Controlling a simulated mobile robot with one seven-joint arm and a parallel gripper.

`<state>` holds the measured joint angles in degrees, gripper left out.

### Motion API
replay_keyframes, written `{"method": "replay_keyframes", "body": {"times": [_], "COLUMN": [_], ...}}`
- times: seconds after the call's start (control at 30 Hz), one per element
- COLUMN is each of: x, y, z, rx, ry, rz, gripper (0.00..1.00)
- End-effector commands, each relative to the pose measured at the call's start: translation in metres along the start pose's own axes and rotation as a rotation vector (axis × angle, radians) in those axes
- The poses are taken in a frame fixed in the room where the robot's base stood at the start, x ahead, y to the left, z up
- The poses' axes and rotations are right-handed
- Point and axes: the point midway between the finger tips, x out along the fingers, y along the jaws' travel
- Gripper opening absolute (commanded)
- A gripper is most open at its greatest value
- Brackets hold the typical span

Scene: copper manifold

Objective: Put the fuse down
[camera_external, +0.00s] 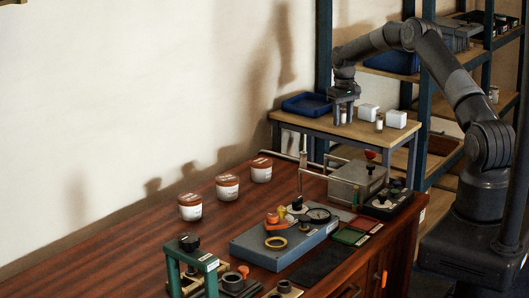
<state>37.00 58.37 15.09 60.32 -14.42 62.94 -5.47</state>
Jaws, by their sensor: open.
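My gripper (343,114) is open and points down over the small side table (388,136) at the back. A small pale cylinder (343,117), which looks like a fuse, stands upright between or just behind its fingers. I cannot tell whether the fingers touch it. A similar small cylinder (379,124) with a darker top stands upright farther right on the same table.
Shelving stands behind. The wooden workbench (130,250) in front carries several jars, a grey fixture box (357,182), a gauge and a green press (191,262).

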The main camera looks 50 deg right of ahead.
Motion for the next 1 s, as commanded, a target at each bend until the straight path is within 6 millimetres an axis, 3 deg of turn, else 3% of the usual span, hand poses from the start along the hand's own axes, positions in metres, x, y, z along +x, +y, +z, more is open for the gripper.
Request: {"method": "replay_keyframes", "body": {"times": [0.17,0.6,0.8,1.0], "x": [-0.011,-0.099,-0.12,-0.153], "y": [0.0,0.0,0.0,-0.025], "z": [0.0,-0.001,0.0,0.009], "rx": [0.0,0.0,-0.001,-0.027], "ry": [0.001,0.003,0.0,0.022], "rz": [0.001,0.001,0.001,0.013], "gripper": [0.43,0.43,0.43,0.43]}}
